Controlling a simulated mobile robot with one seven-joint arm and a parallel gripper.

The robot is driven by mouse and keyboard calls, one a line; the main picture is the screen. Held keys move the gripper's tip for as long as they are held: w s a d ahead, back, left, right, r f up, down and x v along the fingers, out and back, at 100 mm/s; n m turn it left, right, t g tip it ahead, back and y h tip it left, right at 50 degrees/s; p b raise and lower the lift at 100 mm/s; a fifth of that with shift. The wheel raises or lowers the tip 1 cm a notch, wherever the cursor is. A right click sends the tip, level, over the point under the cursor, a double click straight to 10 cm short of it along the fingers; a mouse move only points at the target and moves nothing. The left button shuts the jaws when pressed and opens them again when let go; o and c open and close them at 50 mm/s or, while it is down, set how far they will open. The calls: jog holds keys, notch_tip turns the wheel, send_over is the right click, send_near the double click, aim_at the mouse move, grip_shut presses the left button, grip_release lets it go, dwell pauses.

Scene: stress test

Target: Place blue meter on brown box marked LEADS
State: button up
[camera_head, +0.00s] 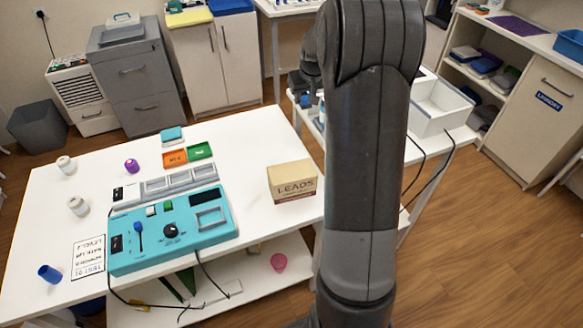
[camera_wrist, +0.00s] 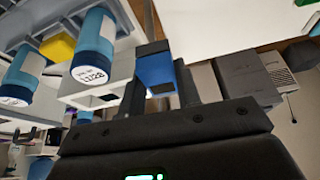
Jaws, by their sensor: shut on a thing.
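The brown box marked LEADS (camera_head: 292,181) sits closed near the right edge of the white table in the head view. My gripper (camera_wrist: 160,88) is shut on a blue block-like thing (camera_wrist: 156,70), which looks like the blue meter; its dark lower face shows between the two dark fingers. I cannot read any display on it. In the head view my arm hides most of the gripper and the area behind it. The box does not show in the wrist view.
A teal test panel (camera_head: 170,235) stands left of the box on the white table (camera_head: 250,140). Table around the box is mostly bare. In the wrist view, blue bottles (camera_wrist: 93,45) stand close beside the held thing. A white bin (camera_head: 440,105) stands right of my arm.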

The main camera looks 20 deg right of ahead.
jog(key=s+a+r, duration=0.1)
jog(key=s+r, duration=0.1)
jog(key=s, duration=1.1)
jog(key=s+a+r, duration=0.1)
jog(key=s+a, duration=0.1)
jog(key=s, duration=1)
send_over(291, 169)
jog(key=s, duration=0.2)
jog(key=shift+n, duration=0.4)
jog(key=f, duration=0.6)
jog(key=shift+w+f, duration=0.25)
jog(key=shift+f, duration=2.05)
jog(key=shift+f, duration=0.15)
jog(key=o, duration=1)
jog(key=shift+c, duration=0.2)
